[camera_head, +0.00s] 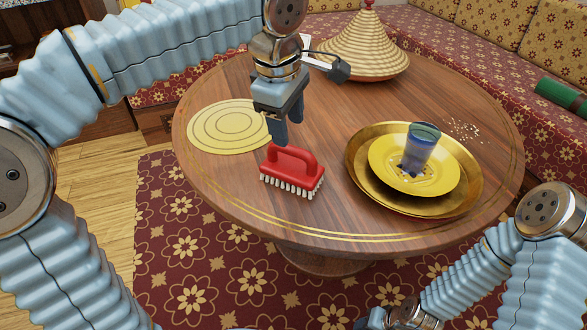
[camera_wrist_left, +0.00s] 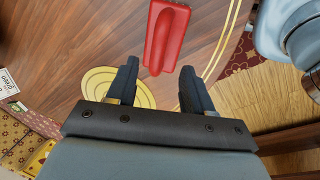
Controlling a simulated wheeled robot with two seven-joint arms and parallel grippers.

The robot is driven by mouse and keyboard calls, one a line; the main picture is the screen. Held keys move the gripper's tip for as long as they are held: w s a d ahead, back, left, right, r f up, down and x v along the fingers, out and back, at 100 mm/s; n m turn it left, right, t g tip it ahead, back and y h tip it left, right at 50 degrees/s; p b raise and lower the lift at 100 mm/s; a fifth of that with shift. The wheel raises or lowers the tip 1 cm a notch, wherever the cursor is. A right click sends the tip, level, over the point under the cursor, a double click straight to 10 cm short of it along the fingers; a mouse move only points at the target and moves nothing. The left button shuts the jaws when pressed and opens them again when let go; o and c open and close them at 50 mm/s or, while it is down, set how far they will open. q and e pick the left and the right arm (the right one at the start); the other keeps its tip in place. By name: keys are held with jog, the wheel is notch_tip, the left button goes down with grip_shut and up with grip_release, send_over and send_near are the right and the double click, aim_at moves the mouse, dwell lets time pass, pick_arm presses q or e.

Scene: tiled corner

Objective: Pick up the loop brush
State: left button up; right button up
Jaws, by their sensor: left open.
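A red loop brush (camera_head: 291,172) with white bristles stands bristles down on the round wooden table, near its front edge. Its loop handle arches over the top. In the left wrist view the brush (camera_wrist_left: 163,40) lies beyond the fingertips, roughly between them. My left gripper (camera_head: 288,132) is open and empty, pointing down just behind and above the brush. Its two fingers show apart in the left wrist view (camera_wrist_left: 158,85). I cannot tell whether a finger touches the handle. My right arm shows at the lower right, but its fingers are not visible.
A round yellow mat (camera_head: 225,127) lies left of the brush. A gold tray (camera_head: 365,178) with a yellow plate (camera_head: 385,170) and a blue glass (camera_head: 421,148) stands to the right. A conical woven cover (camera_head: 362,45) stands at the back. Small crumbs (camera_head: 466,131) lie at the right.

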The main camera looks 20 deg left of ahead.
aim_at(290, 146)
pick_arm(q)
jog(key=f, duration=0.2)
jog(key=w+f, duration=0.1)
jog(key=f, duration=0.2)
jog(key=w+f+b, duration=0.1)
jog(key=f, duration=0.2)
jog(key=shift+f, duration=0.25)
jog(key=shift+c, duration=0.4)
grip_shut()
